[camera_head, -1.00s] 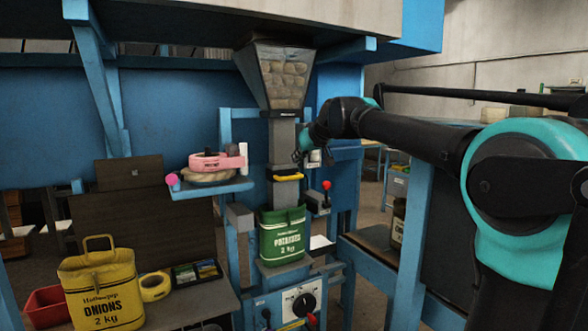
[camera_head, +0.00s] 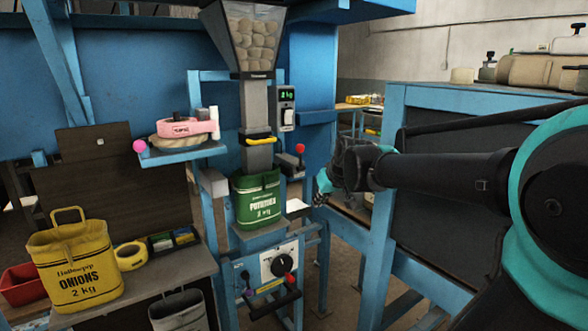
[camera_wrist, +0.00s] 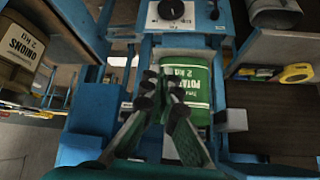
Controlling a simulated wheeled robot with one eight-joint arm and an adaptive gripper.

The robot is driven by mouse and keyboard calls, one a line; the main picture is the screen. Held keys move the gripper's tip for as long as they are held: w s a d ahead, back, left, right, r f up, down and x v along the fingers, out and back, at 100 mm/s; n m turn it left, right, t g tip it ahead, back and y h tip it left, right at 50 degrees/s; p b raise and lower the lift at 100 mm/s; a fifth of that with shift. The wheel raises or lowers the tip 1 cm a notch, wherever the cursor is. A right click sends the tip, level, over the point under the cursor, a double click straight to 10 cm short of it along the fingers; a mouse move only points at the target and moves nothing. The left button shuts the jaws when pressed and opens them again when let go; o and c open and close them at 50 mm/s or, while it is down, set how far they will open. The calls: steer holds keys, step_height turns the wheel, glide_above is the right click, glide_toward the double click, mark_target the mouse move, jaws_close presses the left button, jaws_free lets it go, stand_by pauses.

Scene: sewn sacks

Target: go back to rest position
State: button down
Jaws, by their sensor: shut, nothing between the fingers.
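My gripper (camera_head: 324,186) is to the right of the filling machine in the head view, at the end of my dark arm, and holds nothing. In the wrist view its two fingers (camera_wrist: 162,88) come together at the tips, with the green potatoes sack (camera_wrist: 186,78) beyond them. The green sack (camera_head: 256,200), marked potatoes 2 kg, stands upright under the spout, apart from my gripper. The hopper (camera_head: 241,38) above is filled with potatoes.
A yellow onions sack (camera_head: 75,262) stands on the bench at left, beside a yellow tape roll (camera_head: 131,256) and a red bin (camera_head: 22,285). A red-knobbed lever (camera_head: 300,148) and blue posts are close to my gripper.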

steer(key=s+d+f+m+g+h, duration=0.1)
steer(key=s+d+f+m, duration=0.1)
steer(key=s+d+f, duration=0.4)
steer(key=s+d+f+m+g+h, duration=0.1)
steer(key=s+d+f, duration=0.4)
steer(key=s+f, duration=1.1)
steer(key=shift+d+f+m+g+h, duration=0.4)
steer(key=shift+f+g+h, duration=0.1)
steer(key=shift+h, duration=0.1)
steer(key=shift+w, duration=0.1)
